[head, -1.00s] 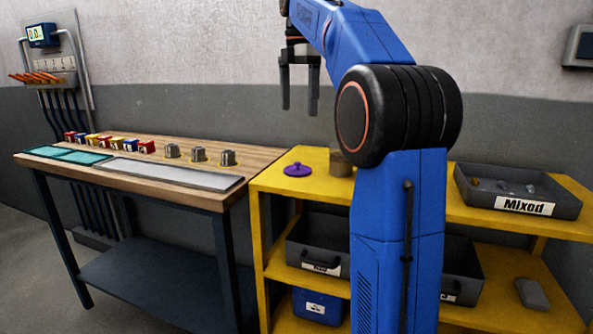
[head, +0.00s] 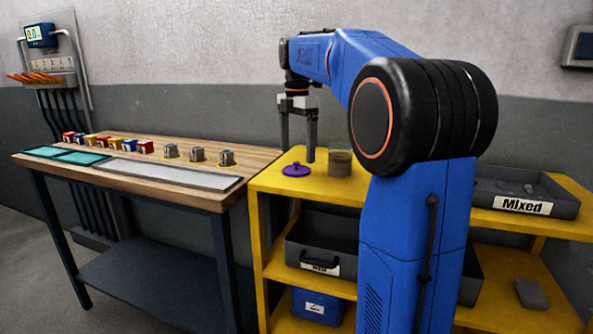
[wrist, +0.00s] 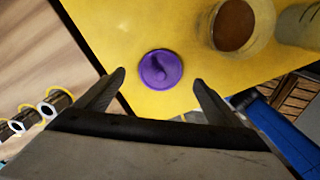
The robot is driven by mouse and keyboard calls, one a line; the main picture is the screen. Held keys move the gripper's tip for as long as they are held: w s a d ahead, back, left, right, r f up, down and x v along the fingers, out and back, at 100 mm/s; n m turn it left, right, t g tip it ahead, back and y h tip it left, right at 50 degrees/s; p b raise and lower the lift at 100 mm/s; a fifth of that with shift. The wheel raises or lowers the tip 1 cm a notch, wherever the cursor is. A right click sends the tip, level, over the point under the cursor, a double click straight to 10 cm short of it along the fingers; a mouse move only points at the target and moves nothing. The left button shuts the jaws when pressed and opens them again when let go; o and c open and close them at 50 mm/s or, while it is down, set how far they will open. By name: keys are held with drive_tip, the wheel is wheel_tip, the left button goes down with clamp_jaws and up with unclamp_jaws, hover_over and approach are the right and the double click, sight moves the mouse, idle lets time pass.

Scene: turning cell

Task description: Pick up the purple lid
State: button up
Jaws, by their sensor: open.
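The purple lid (head: 296,170) is a round disc with a small knob on top. It lies flat on the yellow shelf top (head: 270,184), near its left end. In the wrist view the lid (wrist: 160,69) shows beyond the fingertips, centred between them. My gripper (head: 298,156) is open and empty, pointing down above and around the lid's place in the head view. In the wrist view my gripper (wrist: 158,77) has its two fingers spread wider than the lid, apart from it.
A round brown-filled container (head: 340,164) stands just right of the lid; it also shows in the wrist view (wrist: 240,25). A grey bin marked Mixed (head: 525,207) sits farther right. The wooden bench (head: 240,165) with metal cylinders adjoins on the left.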

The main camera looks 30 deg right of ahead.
sight(297, 162)
drive_tip(key=shift+f, duration=2.15)
drive_tip(key=c, duration=1.1)
drive_tip(key=shift+r, duration=0.1)
